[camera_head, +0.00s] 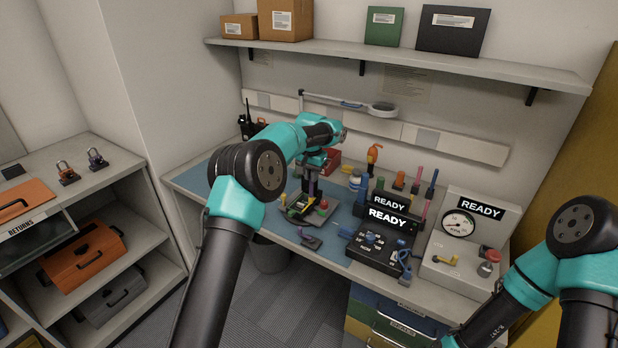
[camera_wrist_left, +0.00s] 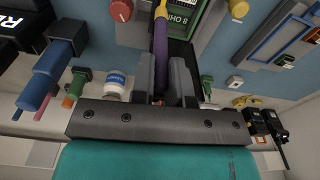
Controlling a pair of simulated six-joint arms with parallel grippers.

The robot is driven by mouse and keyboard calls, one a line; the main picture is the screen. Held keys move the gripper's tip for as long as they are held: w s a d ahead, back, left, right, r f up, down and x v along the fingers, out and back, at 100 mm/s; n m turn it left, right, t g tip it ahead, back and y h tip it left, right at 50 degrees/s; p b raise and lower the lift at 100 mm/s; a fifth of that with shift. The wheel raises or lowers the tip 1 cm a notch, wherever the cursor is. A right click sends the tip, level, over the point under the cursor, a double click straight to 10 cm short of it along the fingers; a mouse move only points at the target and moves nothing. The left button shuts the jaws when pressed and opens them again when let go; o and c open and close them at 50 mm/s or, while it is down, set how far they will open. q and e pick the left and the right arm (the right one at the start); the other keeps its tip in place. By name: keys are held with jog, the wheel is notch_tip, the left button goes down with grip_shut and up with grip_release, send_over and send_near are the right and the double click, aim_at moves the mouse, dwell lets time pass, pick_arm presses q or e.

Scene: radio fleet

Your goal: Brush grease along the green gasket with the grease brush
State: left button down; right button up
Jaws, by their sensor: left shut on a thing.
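My left gripper (camera_head: 310,190) points down over a grey fixture (camera_head: 325,217) on the bench. It is shut on the grease brush (camera_wrist_left: 160,60), whose purple handle shows between the fingers in the left wrist view, where the gripper (camera_wrist_left: 165,75) fills the middle. The brush has a yellow part at its far end; its tip is cut off by the frame edge. The green gasket (camera_wrist_left: 186,37) shows as a green border beside the brush, partly cut off. I cannot tell whether the brush touches it. My right gripper is out of view.
A black console (camera_head: 375,248) reading READY and a gauge box (camera_head: 460,262) stand to the right. A white-lidded jar (camera_head: 355,180) and several upright tools stand behind. A black radio (camera_head: 248,124) is at the back left. Blue mat (camera_head: 225,195) is clear at the left.

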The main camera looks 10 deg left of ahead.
pick_arm(q)
jog(key=shift+w+d, duration=0.15)
jog(key=shift+w, duration=0.3)
jog(key=shift+r, duration=3.1)
